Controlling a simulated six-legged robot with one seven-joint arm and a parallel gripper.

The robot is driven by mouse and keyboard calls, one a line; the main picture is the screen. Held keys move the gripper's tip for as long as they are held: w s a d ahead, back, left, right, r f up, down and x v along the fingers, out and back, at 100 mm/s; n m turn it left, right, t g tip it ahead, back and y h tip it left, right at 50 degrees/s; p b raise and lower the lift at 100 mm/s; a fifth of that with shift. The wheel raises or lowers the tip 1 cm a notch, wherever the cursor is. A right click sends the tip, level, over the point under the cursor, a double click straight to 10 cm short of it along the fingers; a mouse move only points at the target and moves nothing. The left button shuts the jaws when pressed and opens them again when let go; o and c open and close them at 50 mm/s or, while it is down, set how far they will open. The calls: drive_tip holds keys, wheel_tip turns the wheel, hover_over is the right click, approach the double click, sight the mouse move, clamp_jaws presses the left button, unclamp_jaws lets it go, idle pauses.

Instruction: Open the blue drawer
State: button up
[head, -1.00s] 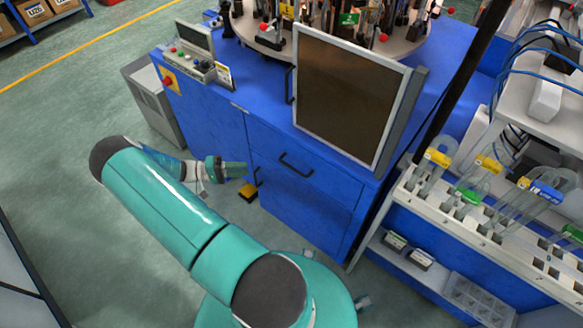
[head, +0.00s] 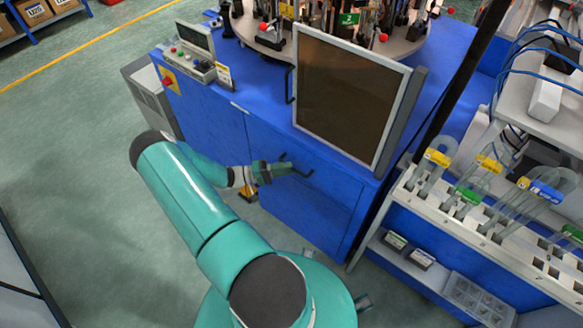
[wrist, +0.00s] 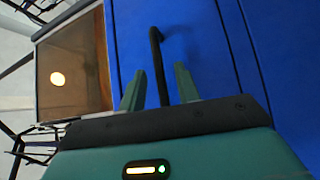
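The blue drawer (head: 330,180) is the upper front panel of the blue cabinet and looks shut. Its black bar handle (head: 300,168) shows at the tip of my gripper (head: 286,168) in the head view, partly hidden by it. In the wrist view, my gripper (wrist: 160,88) is open, with one finger on each side of the black handle (wrist: 156,60). The fingers look apart from the bar. The blue drawer front (wrist: 195,40) fills much of that view.
A dark framed screen (head: 348,95) stands on the cabinet top above the drawer. A white rack with tubes (head: 500,220) stands to the right. Open green floor (head: 80,170) lies to the left.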

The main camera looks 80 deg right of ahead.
drive_tip(key=shift+x, duration=1.25)
clamp_jaws()
drive_tip(key=shift+a, duration=0.1)
drive_tip(key=w+a, duration=0.4)
drive_tip(key=a, duration=0.5)
drive_tip(key=w+a, duration=0.4)
drive_tip(key=a, duration=0.6)
drive_tip(key=shift+w+a, duration=0.25)
unclamp_jaws()
drive_tip(key=shift+w, duration=0.1)
